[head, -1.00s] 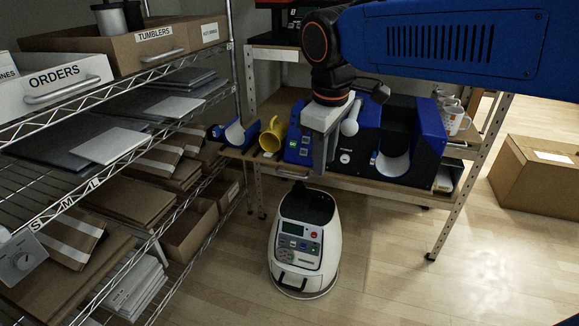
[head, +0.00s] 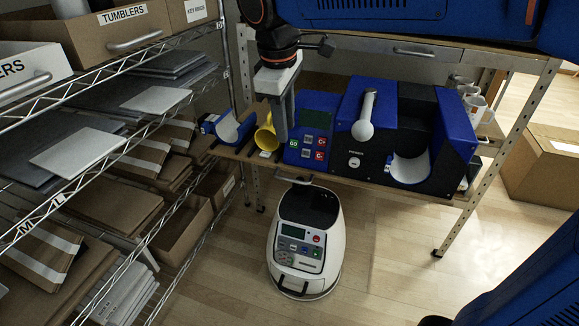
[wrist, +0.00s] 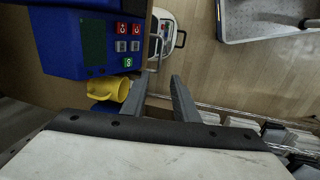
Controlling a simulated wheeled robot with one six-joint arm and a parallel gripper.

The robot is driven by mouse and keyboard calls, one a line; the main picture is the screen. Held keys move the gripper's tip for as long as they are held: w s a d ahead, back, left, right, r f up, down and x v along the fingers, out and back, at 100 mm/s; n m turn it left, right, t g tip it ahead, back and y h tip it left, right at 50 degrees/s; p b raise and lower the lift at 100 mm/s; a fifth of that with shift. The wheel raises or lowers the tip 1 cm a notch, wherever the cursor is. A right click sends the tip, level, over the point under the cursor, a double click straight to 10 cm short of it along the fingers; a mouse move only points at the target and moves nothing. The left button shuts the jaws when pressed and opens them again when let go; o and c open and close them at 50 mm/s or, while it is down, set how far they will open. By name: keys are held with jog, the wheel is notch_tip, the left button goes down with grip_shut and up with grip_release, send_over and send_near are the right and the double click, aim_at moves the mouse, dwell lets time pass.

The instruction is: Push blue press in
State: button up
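The blue press (head: 345,105) stands on the wooden workbench shelf. In the wrist view the press (wrist: 60,45) is at upper left. My gripper (head: 282,136) hangs at the left of the panel, pointing down. In the wrist view its two fingers (wrist: 159,76) stand apart with nothing between them. A yellow mug (head: 265,139) lies left of the press, close to the fingers in the picture.
A separate blue cradle piece (head: 228,128) lies left of the mug. White mugs (head: 474,103) stand right of the press. A white wheeled machine (head: 304,240) is on the floor before the bench. Wire shelving (head: 75,190) fills the left. A cardboard box (head: 545,165) is at right.

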notch_tip(320, 180, down, 16)
jog(key=w+d, duration=0.1)
jog(key=w, duration=0.1)
jog(key=shift+w+f, duration=0.25)
jog(key=shift+w, duration=0.15)
grip_shut()
dwell(1.4)
